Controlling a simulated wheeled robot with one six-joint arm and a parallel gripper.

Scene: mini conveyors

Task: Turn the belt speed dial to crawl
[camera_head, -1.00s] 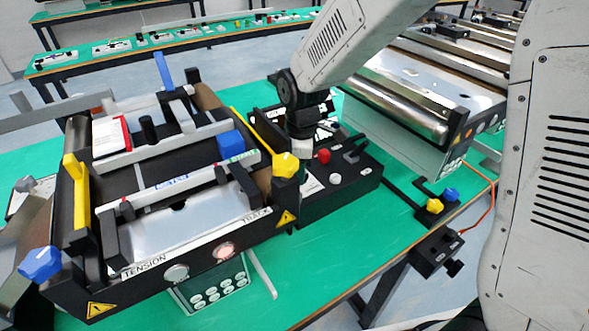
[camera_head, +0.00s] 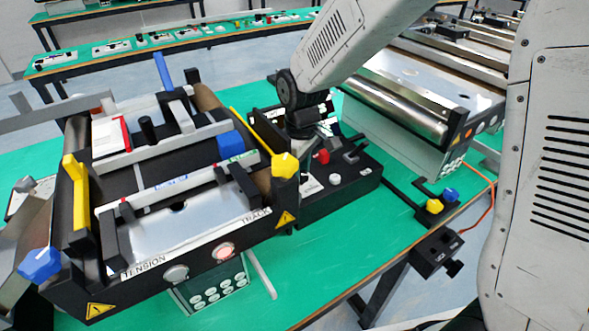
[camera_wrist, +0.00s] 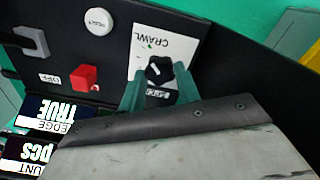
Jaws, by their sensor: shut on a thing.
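The belt speed dial (camera_wrist: 159,69) is a small black knob on a white plate (camera_wrist: 170,45) marked CRAWL in the wrist view. A second label on the plate is partly hidden. The green fingers of my gripper (camera_wrist: 160,84) stand on both sides of the dial and are shut on it. I cannot clearly tell which mark the dial points to. In the head view my arm reaches down to the black control box (camera_head: 345,190), and the dial is hidden there.
The box also carries a white RESET button (camera_wrist: 97,21), a red switch (camera_wrist: 85,77), a grey lever (camera_wrist: 32,42) and lit displays (camera_wrist: 50,115). A conveyor (camera_head: 190,225) stands close on the left, another (camera_head: 410,100) at the back right.

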